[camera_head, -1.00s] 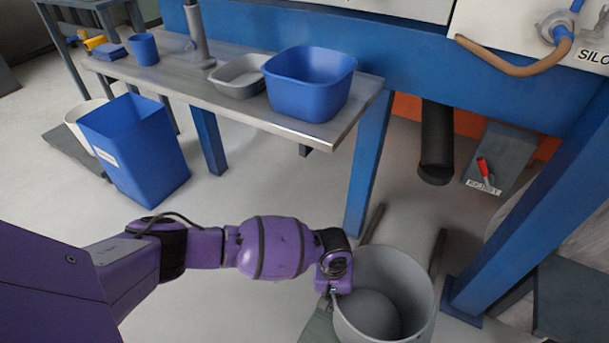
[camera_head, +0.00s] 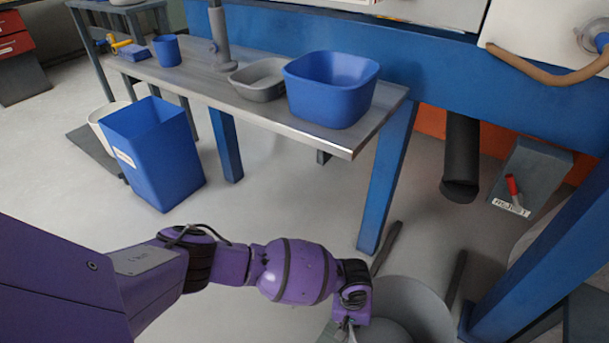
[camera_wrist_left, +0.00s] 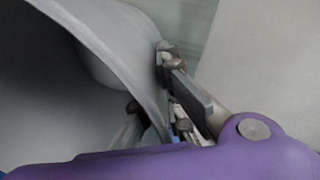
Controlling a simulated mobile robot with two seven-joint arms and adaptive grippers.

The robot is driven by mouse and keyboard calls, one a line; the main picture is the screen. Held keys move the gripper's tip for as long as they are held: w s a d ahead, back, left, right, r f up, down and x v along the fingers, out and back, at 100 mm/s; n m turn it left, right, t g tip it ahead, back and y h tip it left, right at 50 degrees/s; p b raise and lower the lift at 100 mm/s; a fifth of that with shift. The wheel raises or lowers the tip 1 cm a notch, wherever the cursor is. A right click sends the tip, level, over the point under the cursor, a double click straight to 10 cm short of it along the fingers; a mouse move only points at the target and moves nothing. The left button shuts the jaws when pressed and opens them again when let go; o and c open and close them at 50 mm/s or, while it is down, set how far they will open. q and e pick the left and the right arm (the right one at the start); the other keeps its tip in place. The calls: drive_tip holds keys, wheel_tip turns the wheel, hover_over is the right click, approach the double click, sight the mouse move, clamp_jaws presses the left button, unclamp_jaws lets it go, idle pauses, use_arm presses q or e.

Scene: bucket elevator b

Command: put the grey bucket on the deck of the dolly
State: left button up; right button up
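The grey bucket (camera_head: 425,301) is at the bottom edge of the head view, its lower part cut off. Its wall and open inside fill the left of the left wrist view (camera_wrist_left: 60,90). My left gripper (camera_head: 347,326) is at the bucket's left rim; in the wrist view (camera_wrist_left: 152,95) one finger lies outside the wall and the other shows inside, with the rim between them. It looks shut on the rim. A flat grey-green surface (camera_head: 326,335) shows beside the bucket; I cannot tell whether it is the dolly's deck. My right gripper is not in view.
Two dark bars (camera_head: 386,248) rise behind the bucket. Blue posts (camera_head: 388,180) stand left and right of it. A bench (camera_head: 318,136) holds a blue tub (camera_head: 331,100). A blue bin (camera_head: 155,165) and a white bucket (camera_head: 100,128) stand left. Open floor lies between.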

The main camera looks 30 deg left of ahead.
use_arm(q)
drive_tip(key=shift+o, duration=1.4)
drive_tip(key=shift+w+r, duration=0.1)
drive_tip(key=shift+w, duration=0.05)
